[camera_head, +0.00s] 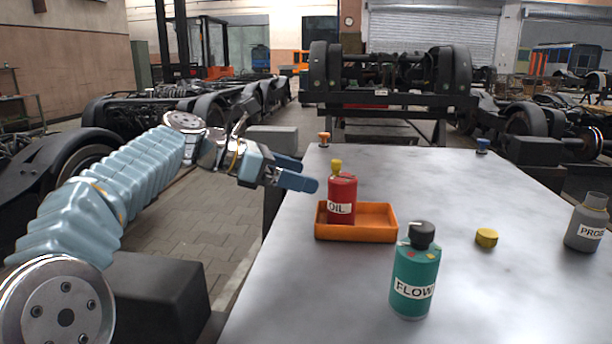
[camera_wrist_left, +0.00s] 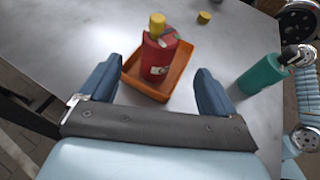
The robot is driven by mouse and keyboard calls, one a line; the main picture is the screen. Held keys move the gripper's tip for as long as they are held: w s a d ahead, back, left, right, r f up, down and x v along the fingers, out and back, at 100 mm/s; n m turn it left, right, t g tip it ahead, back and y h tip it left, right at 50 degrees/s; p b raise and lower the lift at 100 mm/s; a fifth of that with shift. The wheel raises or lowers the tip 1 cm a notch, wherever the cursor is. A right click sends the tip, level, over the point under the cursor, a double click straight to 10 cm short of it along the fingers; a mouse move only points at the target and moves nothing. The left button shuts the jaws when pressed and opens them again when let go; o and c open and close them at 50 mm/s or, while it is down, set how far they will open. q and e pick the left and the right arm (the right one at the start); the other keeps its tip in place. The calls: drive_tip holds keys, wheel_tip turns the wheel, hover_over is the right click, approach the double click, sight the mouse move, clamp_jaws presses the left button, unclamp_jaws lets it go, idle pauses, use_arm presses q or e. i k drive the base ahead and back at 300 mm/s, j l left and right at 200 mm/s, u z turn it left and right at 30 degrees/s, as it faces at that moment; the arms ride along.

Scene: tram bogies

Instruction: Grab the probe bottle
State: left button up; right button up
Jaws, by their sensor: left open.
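The probe bottle (camera_head: 588,222) is grey with a white label, partly cut off by the right edge of the head view, and stands upright on the table's right side. No coloured cap shows on its neck. My left gripper (camera_head: 308,176) is open and empty, at the table's left edge beside the red oil bottle (camera_head: 342,200), far from the probe bottle. In the left wrist view, the open fingers (camera_wrist_left: 158,72) point toward the oil bottle (camera_wrist_left: 160,58), which is not between them. The probe bottle does not show there. My right gripper is in neither view.
The oil bottle stands in an orange tray (camera_head: 366,232). A teal bottle labelled FLOW (camera_head: 414,275) stands at the front. A yellow cap (camera_head: 486,238) lies between it and the probe bottle. The table (camera_head: 450,185) is clear behind them. Small orange and blue items sit at the far edge.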

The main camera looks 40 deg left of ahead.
sight(589, 221)
drive_tip(key=k+l, duration=0.35)
drive_tip(key=l, duration=0.15)
drive_tip(key=k+l, duration=0.75)
drive_tip(key=l, duration=0.3)
